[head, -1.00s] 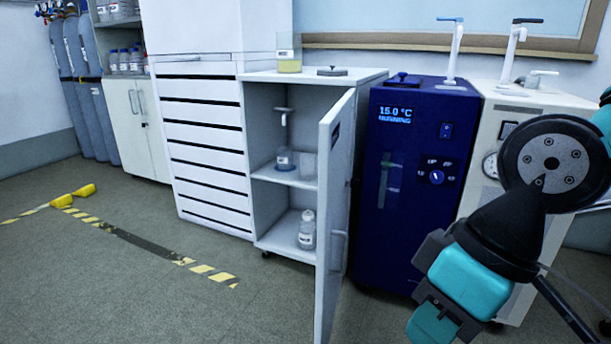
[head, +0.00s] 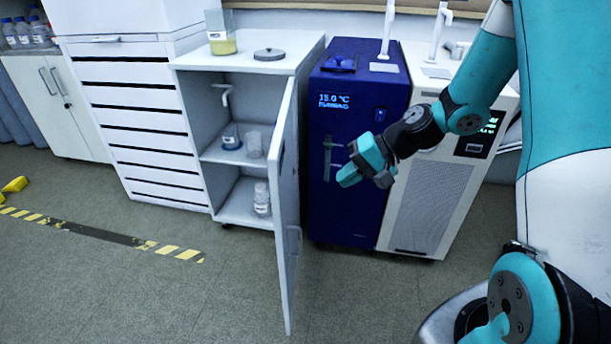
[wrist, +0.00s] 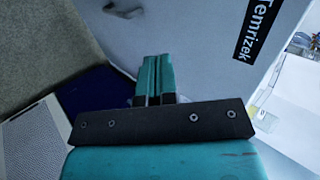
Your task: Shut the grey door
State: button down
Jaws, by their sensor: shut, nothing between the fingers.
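The grey door (head: 287,215) stands wide open on the right side of a light grey cabinet (head: 250,75), sticking out toward me. Its outer face (wrist: 190,40) fills much of the wrist view, with a black label reading "Temrizek" and a handle (wrist: 122,10) at the top left. My gripper (head: 346,178) is shut and empty, to the right of the door and apart from it in the head view, in front of the blue unit. The closed fingers also show in the wrist view (wrist: 155,72), pointing toward the door's outer face.
Inside the cabinet are a bottle (head: 262,199) on the bottom and small vessels (head: 231,137) on the shelf. A dark blue chiller (head: 350,215) and a white unit (head: 430,205) stand to the right. The floor in front of the door is clear, with striped tape (head: 170,250) at left.

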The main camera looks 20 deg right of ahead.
aim_at(284, 205)
jog(key=x, duration=0.4)
jog(key=r+b+x, duration=0.1)
jog(key=x, duration=0.3)
jog(key=a+b+x, duration=0.1)
jog(key=x, duration=0.3)
jog(key=shift+w+a+r, duration=0.15)
jog(key=shift+w+a, duration=0.05)
jog(key=shift+w, duration=0.15)
jog(key=shift+w+a, duration=0.2)
jog(key=shift+a, duration=0.2)
jog(key=shift+r, duration=0.1)
